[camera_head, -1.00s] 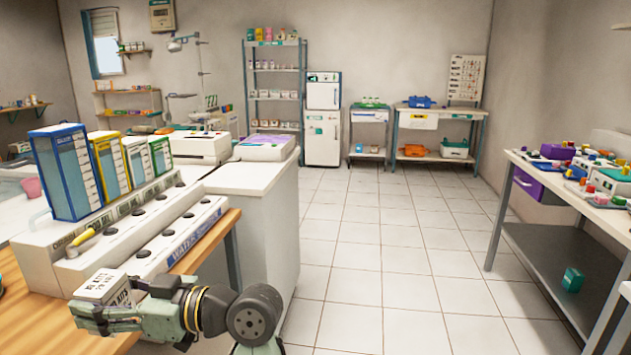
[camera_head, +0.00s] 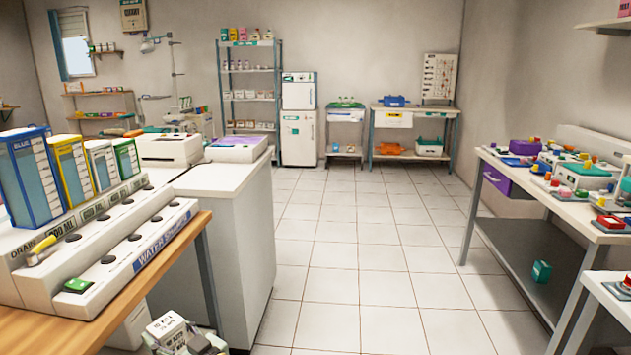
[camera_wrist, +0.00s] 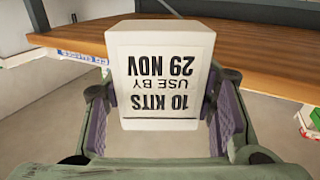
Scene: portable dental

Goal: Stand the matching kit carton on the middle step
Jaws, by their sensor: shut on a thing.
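A white kit carton (camera_wrist: 160,65) fills the middle of the wrist view, its print "10 KITS USE BY 29 NOV" upside down. My gripper (camera_wrist: 163,118) is shut on it, with purple finger pads at both sides. In the head view the carton (camera_head: 167,328) shows at the bottom edge, below and right of the wooden worktop, and most of the gripper is out of frame.
The wooden worktop edge (camera_head: 150,295) lies near the carton; it also crosses behind it in the wrist view. A green switch (camera_head: 78,285) sits on the unit's front. A white cabinet (camera_head: 215,240) stands beyond. A cluttered table (camera_head: 545,185) is at right. The tiled floor between is clear.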

